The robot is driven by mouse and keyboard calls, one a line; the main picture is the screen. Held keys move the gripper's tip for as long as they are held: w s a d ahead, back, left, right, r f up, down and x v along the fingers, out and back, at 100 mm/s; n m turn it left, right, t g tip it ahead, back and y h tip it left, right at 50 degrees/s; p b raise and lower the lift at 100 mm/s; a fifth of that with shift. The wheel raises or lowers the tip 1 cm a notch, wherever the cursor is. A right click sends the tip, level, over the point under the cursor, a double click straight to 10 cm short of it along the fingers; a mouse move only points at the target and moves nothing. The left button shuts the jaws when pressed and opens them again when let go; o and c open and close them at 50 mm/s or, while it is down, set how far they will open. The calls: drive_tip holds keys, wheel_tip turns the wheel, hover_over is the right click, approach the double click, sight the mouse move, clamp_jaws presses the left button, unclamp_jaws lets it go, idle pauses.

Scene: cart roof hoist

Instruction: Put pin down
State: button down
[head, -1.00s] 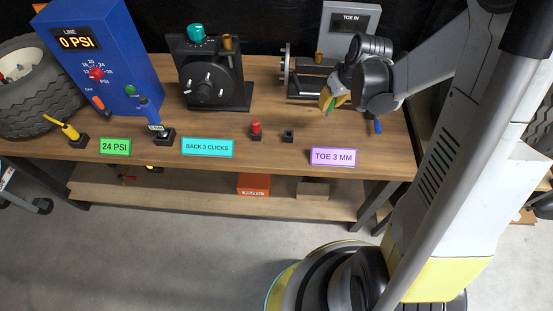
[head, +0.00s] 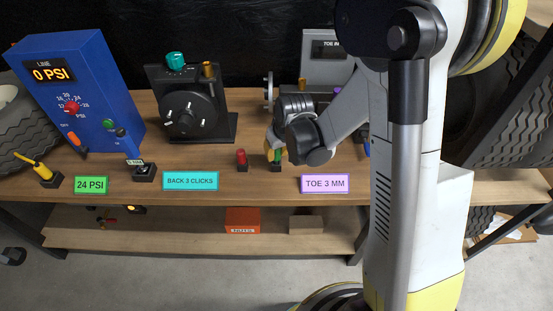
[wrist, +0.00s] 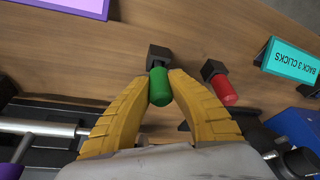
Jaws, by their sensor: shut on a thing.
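The green pin (wrist: 160,86) is between the two yellow fingers of my gripper (wrist: 163,84) in the wrist view. My gripper is shut on it. Its far end meets the small black block (wrist: 159,56), and I cannot tell how deep it sits. In the head view the green pin (head: 278,155) shows upright at the black block (head: 276,169), with my gripper (head: 274,150) close above the bench. My wrist hides part of the fingers there.
A red pin (head: 241,156) stands in a similar block just left of the green pin; it also shows in the wrist view (wrist: 223,90). The purple TOE 3 MM sign (head: 325,184) and teal BACK 3 CLICKS sign (head: 190,181) stand near the bench's front edge. The toe-in device (head: 325,60) is behind.

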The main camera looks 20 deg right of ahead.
drive_tip(key=shift+f, duration=0.7)
drive_tip(key=shift+r, duration=0.15)
drive_tip(key=c, duration=1.4)
unclamp_jaws()
